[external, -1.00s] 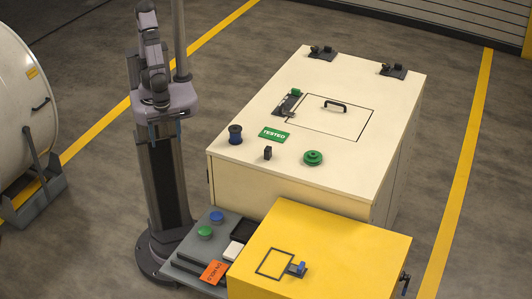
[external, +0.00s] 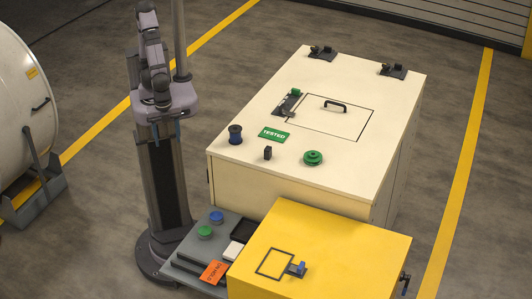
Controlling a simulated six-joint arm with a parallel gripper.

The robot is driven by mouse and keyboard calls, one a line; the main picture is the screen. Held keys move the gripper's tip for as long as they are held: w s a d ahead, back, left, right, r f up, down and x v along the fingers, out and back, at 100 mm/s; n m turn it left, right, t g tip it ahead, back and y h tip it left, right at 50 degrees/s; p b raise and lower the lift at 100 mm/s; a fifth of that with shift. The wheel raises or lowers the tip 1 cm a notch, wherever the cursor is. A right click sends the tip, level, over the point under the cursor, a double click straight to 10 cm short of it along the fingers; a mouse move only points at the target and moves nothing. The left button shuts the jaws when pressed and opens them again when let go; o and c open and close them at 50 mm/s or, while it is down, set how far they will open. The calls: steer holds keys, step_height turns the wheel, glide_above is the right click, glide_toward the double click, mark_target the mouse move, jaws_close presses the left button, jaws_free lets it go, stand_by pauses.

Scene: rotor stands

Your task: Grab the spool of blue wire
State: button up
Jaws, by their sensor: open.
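The spool of blue wire (external: 235,135) stands upright on the near left part of the cream cabinet top, close to its left edge. It has dark flanges and a blue winding. My gripper (external: 166,134) is open and empty, with its fingers pointing down. It hangs to the left of the cabinet, apart from the spool.
On the cream cabinet (external: 235,181) are a green TESTED card (external: 274,134), a small black block (external: 267,153), a green spool (external: 313,157) and a latch (external: 288,101). A grey tray (external: 190,250) and yellow box (external: 340,250) stand in front.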

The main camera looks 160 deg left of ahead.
steer(key=w+a+r+m, duration=0.2)
steer(key=w+a+r, duration=0.15)
steer(key=a, duration=0.25)
step_height(320, 180, up, 4)
steer(key=r+m+p, duration=0.1)
steer(key=m, duration=0.4)
glide_above(235, 128)
steer(key=shift+w+d+f, duration=0.25)
steer(key=shift+w, duration=0.05)
steer(key=shift+s+a+r+m, duration=0.1)
steer(key=shift+s+a+m, duration=0.15)
steer(key=shift+a, duration=0.25)
steer(key=shift+d+f+p, duration=0.2)
steer(key=shift+f+p, duration=0.8)
steer(key=shift+f, duration=0.55)
steer(key=shift+w+f+p, duration=0.1)
steer(key=shift+f+p, duration=0.65)
steer(key=shift+f, duration=1.35)
steer(key=c, duration=1.1)
